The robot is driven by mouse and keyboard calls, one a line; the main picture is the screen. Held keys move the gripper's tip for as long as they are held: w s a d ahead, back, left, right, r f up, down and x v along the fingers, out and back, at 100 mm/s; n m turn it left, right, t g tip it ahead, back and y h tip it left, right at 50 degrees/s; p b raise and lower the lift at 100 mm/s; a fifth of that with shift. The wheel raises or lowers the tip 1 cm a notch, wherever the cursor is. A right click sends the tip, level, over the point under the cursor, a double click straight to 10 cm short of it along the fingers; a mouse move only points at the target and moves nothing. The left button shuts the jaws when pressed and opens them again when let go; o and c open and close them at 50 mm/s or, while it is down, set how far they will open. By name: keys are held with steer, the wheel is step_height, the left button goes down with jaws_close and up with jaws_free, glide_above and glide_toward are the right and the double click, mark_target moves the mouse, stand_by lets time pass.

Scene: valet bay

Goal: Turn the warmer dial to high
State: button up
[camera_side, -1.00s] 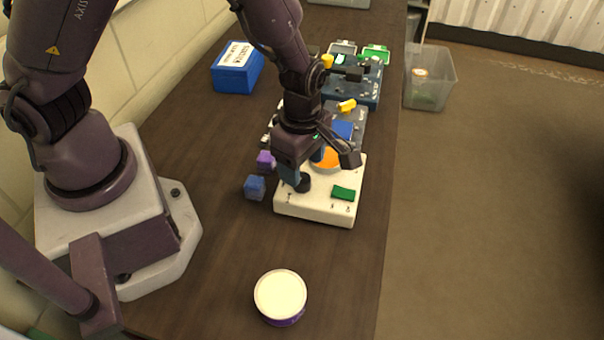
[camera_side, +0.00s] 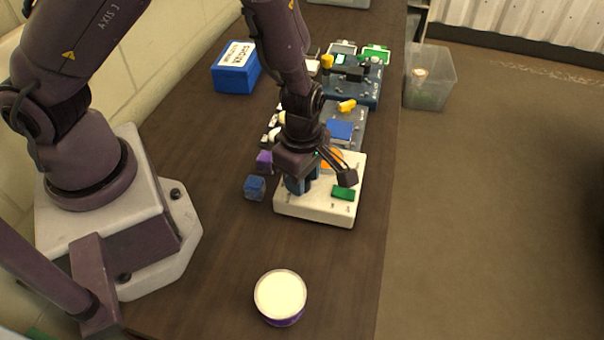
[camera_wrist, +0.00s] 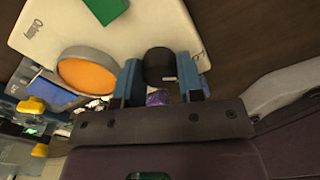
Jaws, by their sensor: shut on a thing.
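The warmer is a white box (camera_side: 315,207) on the bench, with an orange disc (camera_side: 331,158) and a green block (camera_side: 344,192) on top. Both also show in the wrist view, the orange disc (camera_wrist: 88,73) to the left and the green block (camera_wrist: 106,8) at the top. The black dial (camera_wrist: 160,66) sits near the box's edge in the wrist view, with a pale mark on it. In the side view the dial is hidden behind my gripper (camera_side: 300,187). In the wrist view my gripper (camera_wrist: 163,80) has its blue fingers on either side of the dial, shut on it.
A blue cube (camera_side: 255,188) and a purple cube (camera_side: 265,160) lie left of the box. A white-lidded tub (camera_side: 280,295) stands in front. A blue carton (camera_side: 236,68) and a clear bin (camera_side: 429,78) are farther back. Bench between box and tub is clear.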

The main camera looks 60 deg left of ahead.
steer(key=m, duration=1.1)
steer(key=shift+m, duration=0.4)
steer(key=m, duration=1.1)
stand_by(0.3)
steer(key=o, duration=0.9)
steer(key=shift+o, duration=0.2)
